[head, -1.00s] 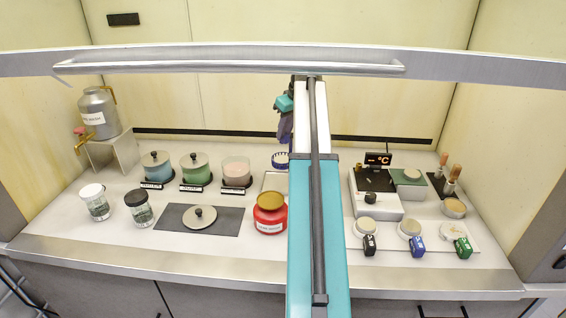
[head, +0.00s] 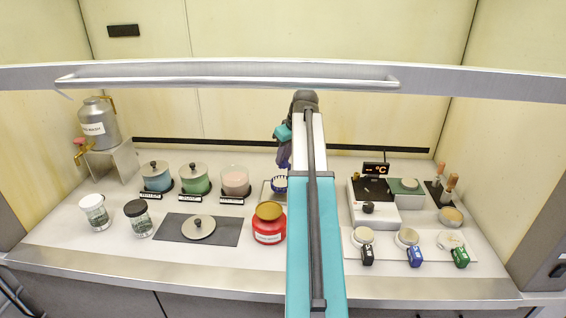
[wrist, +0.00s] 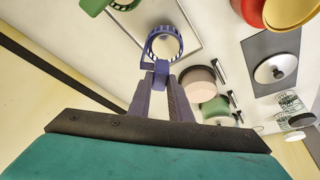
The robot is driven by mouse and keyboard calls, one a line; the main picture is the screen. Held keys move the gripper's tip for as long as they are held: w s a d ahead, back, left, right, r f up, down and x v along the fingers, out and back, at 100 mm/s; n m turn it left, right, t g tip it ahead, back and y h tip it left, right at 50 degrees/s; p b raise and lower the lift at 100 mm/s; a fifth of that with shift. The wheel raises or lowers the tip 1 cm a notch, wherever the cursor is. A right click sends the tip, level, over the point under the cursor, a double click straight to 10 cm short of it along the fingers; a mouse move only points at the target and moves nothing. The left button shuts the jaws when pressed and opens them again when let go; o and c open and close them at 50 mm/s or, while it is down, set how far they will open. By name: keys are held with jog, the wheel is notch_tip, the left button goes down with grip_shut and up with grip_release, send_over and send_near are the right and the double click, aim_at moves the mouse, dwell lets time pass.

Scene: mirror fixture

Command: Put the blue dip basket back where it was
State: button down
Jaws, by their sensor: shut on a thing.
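The blue dip basket (wrist: 163,45) is a round blue ring with a slotted wall, and a pale floor shows through it in the wrist view. My gripper (wrist: 161,80) is shut on its stem. In the head view the blue basket (head: 279,184) appears at the shallow grey tray (head: 265,198), just left of my arm. I cannot tell whether it touches the tray. My gripper (head: 284,157) is partly hidden behind my arm there. Part of a green basket-like ring (wrist: 122,4) shows at the top of the wrist view.
A red jar (head: 268,224) stands close in front of the tray. Blue, green and pink jars (head: 235,181) stand left; a lid (head: 199,227) lies on a grey mat. A hotplate (head: 375,205) and blue-tagged holder (head: 415,257) are right. A metal bar (head: 230,81) crosses above.

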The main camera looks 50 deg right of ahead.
jog(key=shift+f, duration=1.45)
jog(key=c, duration=1.6)
grip_release()
jog(key=shift+r, duration=0.25)
jog(key=shift+b+v, duration=0.9)
jog(key=shift+v, duration=5.05)
